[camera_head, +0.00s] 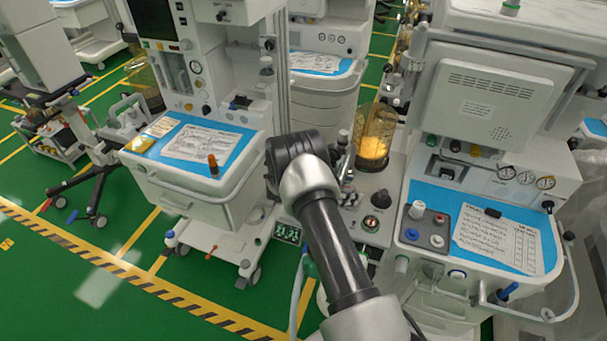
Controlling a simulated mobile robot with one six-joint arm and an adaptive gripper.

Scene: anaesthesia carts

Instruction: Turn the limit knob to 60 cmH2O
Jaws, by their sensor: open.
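A black round knob (381,198) stands on the grey panel beside the yellow-filled canister, just right of my arm. It may be the limit knob, but its scale and pointer are too small to read. A white knob (417,210) stands on a small grey plate on the right cart, with a red and a blue button beside it. My arm reaches up from the bottom centre and bends at a black joint left of the panel. My gripper's fingers do not show; they seem hidden behind the arm or outside the picture.
The right cart (470,268) has a blue top with a printed sheet (497,239) and a curved rail. The clear canister (374,137) stands behind the black knob. The left cart (190,185) stands close to my arm. Green floor (60,290) is open at lower left.

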